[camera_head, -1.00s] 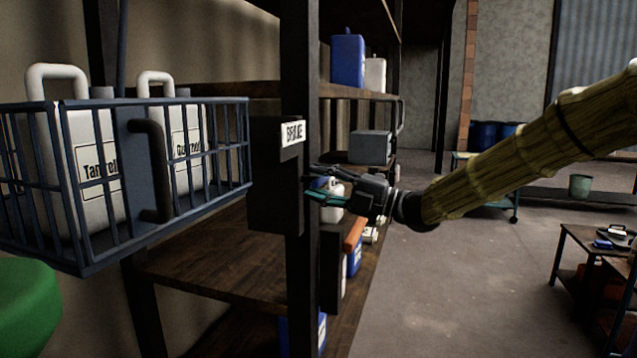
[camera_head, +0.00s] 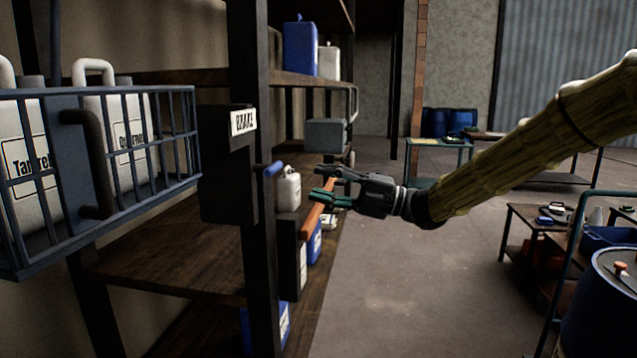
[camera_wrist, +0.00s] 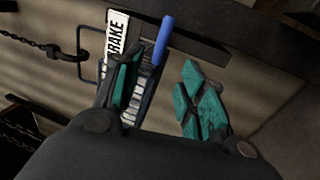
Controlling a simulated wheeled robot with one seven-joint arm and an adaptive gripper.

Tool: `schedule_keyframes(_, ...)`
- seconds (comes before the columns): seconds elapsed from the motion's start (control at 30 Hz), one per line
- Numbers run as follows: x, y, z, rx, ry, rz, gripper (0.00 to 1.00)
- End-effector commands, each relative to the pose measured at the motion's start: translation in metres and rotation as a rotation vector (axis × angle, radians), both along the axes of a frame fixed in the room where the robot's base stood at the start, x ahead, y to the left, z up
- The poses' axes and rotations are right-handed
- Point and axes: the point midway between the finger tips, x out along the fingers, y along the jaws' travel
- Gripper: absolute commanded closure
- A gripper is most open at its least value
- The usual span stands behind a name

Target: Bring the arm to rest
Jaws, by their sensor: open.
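My gripper (camera_head: 324,188) is in the middle of the head view, at the end of my arm in a yellowish sleeve. Its green-padded fingers are apart and nothing is between them. It points left toward a dark box with a white BRAKE label (camera_head: 244,121) on the shelf post. A blue handle (camera_head: 273,169) sticks out of that box, a little left of the fingertips and apart from them. In the wrist view the open gripper (camera_wrist: 158,95) shows both fingers, with the blue handle (camera_wrist: 163,40) and the BRAKE label (camera_wrist: 117,40) beyond them.
A blue wire basket (camera_head: 150,190) with white jugs hangs at the left. Shelves behind it hold a blue can (camera_head: 300,48) and a white jug (camera_head: 289,190). A blue drum (camera_head: 600,310) and small tables (camera_head: 525,215) stand at right. The floor (camera_head: 400,290) between is clear.

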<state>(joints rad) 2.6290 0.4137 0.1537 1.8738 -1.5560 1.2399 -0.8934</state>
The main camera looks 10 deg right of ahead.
Motion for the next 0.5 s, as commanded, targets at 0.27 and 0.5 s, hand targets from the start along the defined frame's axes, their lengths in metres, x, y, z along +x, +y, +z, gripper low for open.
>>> schedule_keyframes(0.27, 0.002, 0.001, -0.008, 0.004, 0.025, -0.006, 0.59)
schedule_keyframes(0.5, 0.019, 0.009, -0.106, 0.067, 0.344, -0.108, 0.59)
